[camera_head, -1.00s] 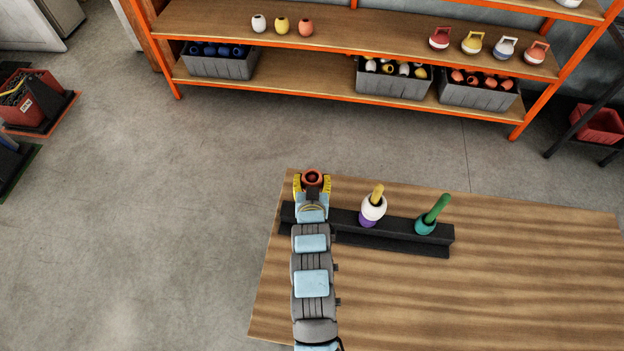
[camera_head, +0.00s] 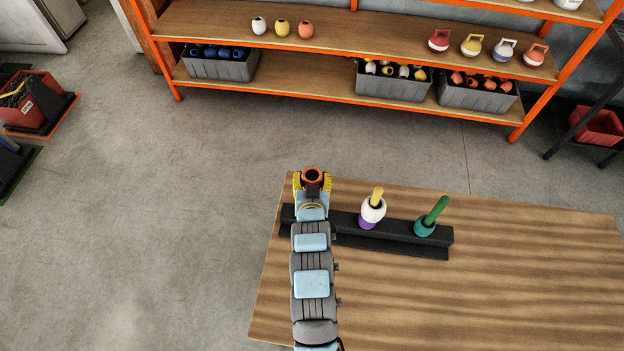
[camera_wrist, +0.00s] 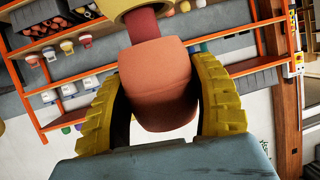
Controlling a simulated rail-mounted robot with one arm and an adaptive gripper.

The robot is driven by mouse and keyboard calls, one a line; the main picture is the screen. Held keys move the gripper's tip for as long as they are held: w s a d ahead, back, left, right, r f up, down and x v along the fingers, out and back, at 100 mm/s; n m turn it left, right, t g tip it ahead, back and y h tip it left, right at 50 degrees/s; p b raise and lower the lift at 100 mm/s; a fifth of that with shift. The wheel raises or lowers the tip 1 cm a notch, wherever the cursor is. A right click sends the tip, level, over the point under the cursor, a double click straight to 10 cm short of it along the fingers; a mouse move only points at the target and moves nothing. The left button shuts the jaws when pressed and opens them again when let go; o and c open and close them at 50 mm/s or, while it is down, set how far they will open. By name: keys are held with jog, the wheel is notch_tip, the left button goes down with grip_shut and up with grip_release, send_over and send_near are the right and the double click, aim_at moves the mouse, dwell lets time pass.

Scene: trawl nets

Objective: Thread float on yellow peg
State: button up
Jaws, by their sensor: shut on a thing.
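My gripper (camera_head: 312,182) is shut on an orange float (camera_wrist: 165,85), which sits between its two yellow fingers in the wrist view. In the head view the float's round dark opening (camera_head: 313,174) faces up, beyond the left end of the black rack. A red cylinder (camera_wrist: 142,25) with a yellow collar (camera_wrist: 120,8) meets the float's edge in the wrist view; I cannot tell whether it enters the float. A yellow peg (camera_head: 377,193) stands on the rack with a white float (camera_head: 372,209) around it, above a purple base (camera_head: 366,223).
The black rack (camera_head: 400,239) lies on the wooden table (camera_head: 520,270). A green peg (camera_head: 438,207) with a teal base (camera_head: 424,229) stands on its right. The table right of the rack is clear. Shelves (camera_head: 345,35) with floats and grey bins stand behind.

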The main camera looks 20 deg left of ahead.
jog(key=shift+r+p, duration=0.75)
jog(key=shift+r, duration=2.15)
